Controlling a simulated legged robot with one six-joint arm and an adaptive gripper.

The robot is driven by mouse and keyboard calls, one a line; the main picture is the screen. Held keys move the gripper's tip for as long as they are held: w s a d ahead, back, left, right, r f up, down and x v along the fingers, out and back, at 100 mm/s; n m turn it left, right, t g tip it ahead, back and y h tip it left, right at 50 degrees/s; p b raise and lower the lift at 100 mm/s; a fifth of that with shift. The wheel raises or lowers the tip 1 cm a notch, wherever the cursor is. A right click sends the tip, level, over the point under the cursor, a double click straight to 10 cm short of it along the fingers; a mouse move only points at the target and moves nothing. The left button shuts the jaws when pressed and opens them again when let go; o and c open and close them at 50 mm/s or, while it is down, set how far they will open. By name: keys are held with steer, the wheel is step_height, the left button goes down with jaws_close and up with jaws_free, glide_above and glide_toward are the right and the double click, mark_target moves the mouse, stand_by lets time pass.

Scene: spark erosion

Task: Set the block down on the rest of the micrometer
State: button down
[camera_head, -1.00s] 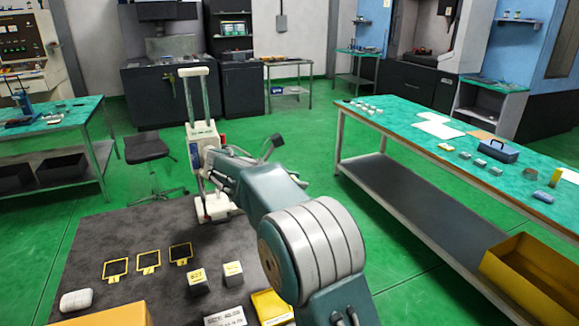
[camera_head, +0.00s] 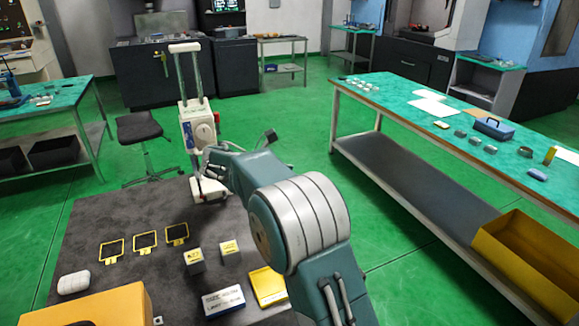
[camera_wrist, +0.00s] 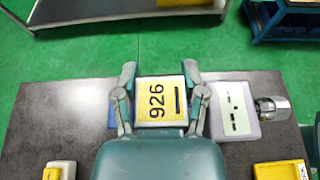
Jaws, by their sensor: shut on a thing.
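A blue part (camera_wrist: 112,116) shows left of the block. The block hides what is under it, so I cannot tell whether it touches the rest. In the head view, a white upright device with a dial and tall handle (camera_head: 203,128) stands beyond my arm, which partly covers it.
A white sign (camera_head: 223,302), a yellow tray (camera_head: 268,287) and an orange box (camera_head: 95,308) are nearer. A green-topped bench (camera_head: 400,95) stands right.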

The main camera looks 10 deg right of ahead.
steer(key=shift+f, duration=1.85)
steer(key=shift+f, duration=0.1)
steer(key=shift+c, duration=0.4)
jaws_free()
steer(key=shift+a, duration=0.15)
steer(key=v, duration=1.1)
steer(key=shift+a, duration=0.3)
steer(key=shift+d, duration=0.1)
